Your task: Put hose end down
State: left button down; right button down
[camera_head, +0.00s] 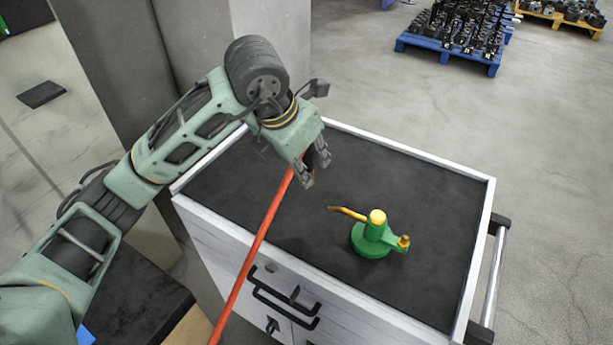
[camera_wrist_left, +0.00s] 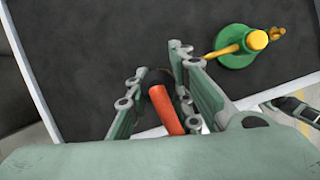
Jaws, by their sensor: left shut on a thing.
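My left gripper (camera_head: 316,168) is shut on the orange hose (camera_head: 262,232) near its dark end, above the black top of the white cabinet (camera_head: 400,187). The hose runs down from the fingers over the cabinet's front edge toward the lower left. In the left wrist view the hose (camera_wrist_left: 166,108) and its black end (camera_wrist_left: 156,78) sit between the two fingers (camera_wrist_left: 158,85). I cannot tell whether the hose end touches the cabinet top. My right gripper is not in view.
A green oil can (camera_head: 372,240) with a yellow spout stands on the cabinet top, right of the gripper; it also shows in the left wrist view (camera_wrist_left: 238,50). A raised pale rim edges the top. The far right of the top is clear. A blue pallet (camera_head: 447,52) stands behind.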

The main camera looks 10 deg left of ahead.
pick_arm(q)
jog(key=w+a+f+p, duration=0.1)
jog(key=w+a+f, duration=0.1)
jog(key=f, duration=0.1)
jog(key=w+a+f+p, duration=0.1)
jog(key=a+f, duration=0.2)
jog(key=w+a+f+p, duration=0.1)
jog(key=w+a+f, duration=0.1)
jog(key=a+f, duration=0.1)
jog(key=shift+w+f, duration=0.3)
jog(key=shift+f, duration=0.05)
jog(key=shift+f, duration=0.1)
jog(key=c, duration=2)
grip_release()
jog(key=shift+f, duration=0.1)
jog(key=o, duration=0.4)
jog(key=shift+o, duration=0.2)
